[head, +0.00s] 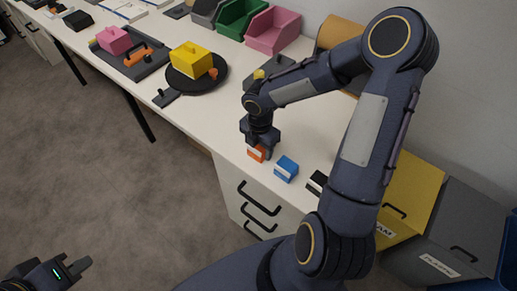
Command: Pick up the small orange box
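The small orange box (256,153), with a pale band on it, sits on the white counter near its front edge. My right gripper (260,143) points down right over it and covers its upper part. The fingers are largely hidden by the gripper body, so I cannot tell whether they grip the box or only stand around it. My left gripper (76,268) is at the lower left, over the floor and away from the counter. Its fingers are small and dark in the picture, and nothing shows between them.
A blue box (286,168) and a black box (317,182) stand just right of the orange box. A yellow block (190,59) lies on a round black plate (178,82) further left. Green (241,17) and pink (273,30) bins stand behind. Drawers (262,205) are below.

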